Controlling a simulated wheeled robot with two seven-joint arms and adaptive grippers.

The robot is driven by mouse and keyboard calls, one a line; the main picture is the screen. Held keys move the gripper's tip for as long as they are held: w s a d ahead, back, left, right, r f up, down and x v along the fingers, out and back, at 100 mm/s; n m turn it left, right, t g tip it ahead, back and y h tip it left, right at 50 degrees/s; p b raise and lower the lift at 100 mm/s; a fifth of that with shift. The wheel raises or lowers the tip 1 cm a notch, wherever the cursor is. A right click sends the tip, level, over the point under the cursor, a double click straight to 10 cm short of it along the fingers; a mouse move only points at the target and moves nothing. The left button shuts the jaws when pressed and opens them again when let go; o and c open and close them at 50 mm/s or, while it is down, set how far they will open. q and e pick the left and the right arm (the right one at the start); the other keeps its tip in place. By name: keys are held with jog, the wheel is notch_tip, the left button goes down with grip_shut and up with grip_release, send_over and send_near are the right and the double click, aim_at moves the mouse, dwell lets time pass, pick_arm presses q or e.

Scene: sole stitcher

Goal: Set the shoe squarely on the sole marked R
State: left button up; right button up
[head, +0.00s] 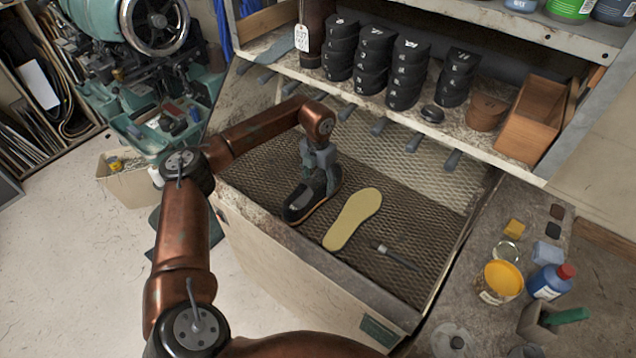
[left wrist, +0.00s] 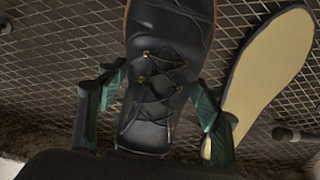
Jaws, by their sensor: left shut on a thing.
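A black lace-up shoe (head: 305,203) with a brown welt is beside the sole, to its left, over the mesh bench top. My left gripper (head: 320,165) comes down from above and is shut on the shoe's upper. In the left wrist view the gripper's fingers (left wrist: 160,82) are on both sides of the laced part of the shoe (left wrist: 172,30). The pale yellow sole (head: 352,218) lies flat on the mesh and also shows in the left wrist view (left wrist: 265,75). No R is legible on it. Whether the shoe touches the mesh I cannot tell. My right gripper is not in view.
A small dark-handled tool (head: 396,256) lies right of the sole. A shelf with several black stacked pieces (head: 405,75) and a wooden box (head: 533,120) stands behind. A yellow tub (head: 500,281) and a blue bottle (head: 550,283) stand at the right. The mesh behind the sole is clear.

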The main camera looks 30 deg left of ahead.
pick_arm(q)
jog(key=o, duration=1.5)
jog(key=shift+c, duration=0.2)
notch_tip(320, 180, up, 8)
jog(key=shift+f, duration=0.25)
